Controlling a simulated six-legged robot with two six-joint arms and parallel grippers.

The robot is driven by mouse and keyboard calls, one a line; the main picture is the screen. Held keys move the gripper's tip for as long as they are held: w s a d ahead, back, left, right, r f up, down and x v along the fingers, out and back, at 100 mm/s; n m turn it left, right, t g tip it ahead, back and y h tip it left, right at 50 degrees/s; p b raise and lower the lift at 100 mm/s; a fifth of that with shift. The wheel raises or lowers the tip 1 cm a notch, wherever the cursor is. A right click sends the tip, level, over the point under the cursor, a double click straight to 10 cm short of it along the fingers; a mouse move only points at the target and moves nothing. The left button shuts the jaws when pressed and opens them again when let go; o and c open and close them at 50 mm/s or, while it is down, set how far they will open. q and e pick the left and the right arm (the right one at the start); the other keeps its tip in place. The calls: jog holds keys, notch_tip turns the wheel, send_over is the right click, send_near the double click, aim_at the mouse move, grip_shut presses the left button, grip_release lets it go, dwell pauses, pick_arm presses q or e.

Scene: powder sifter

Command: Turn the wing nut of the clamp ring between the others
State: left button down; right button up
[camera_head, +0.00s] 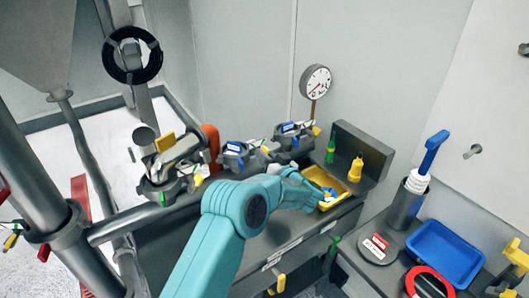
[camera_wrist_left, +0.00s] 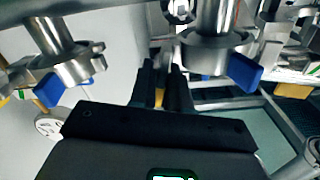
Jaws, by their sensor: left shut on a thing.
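In the left wrist view a clamp ring with a blue wing nut (camera_wrist_left: 48,90) is at the left, and another with a blue wing nut (camera_wrist_left: 245,72) is at the right. My left gripper (camera_wrist_left: 162,88) is between them, its black fingers shut with a small yellow piece (camera_wrist_left: 159,98) between them. The rest of this piece is hidden, so I cannot tell its full shape. In the head view my left gripper (camera_head: 306,189) is beside the yellow tray, its fingertips hard to make out. My right gripper is not in view.
The yellow tray (camera_head: 342,181) holds blue pieces. A yellow bottle (camera_head: 357,169) and a green bottle (camera_head: 331,150) stand behind it. Metal fittings (camera_head: 240,155) line the bench at left. A blue tray (camera_head: 445,252) and a canister (camera_head: 404,207) with a blue-handled brush are at right.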

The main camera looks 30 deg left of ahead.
pick_arm(q)
jog(key=m+p, duration=0.1)
jog(key=m, duration=0.3)
jog(key=shift+f+m+p, duration=0.15)
jog(key=shift+m+p, duration=0.15)
jog(key=shift+m, duration=0.1)
dwell(0.4)
jog(key=c, duration=1.2)
grip_release()
jog(key=shift+w, duration=0.1)
jog(key=b+v, duration=0.4)
jog(key=v, duration=1.2)
jog(key=shift+d, duration=0.2)
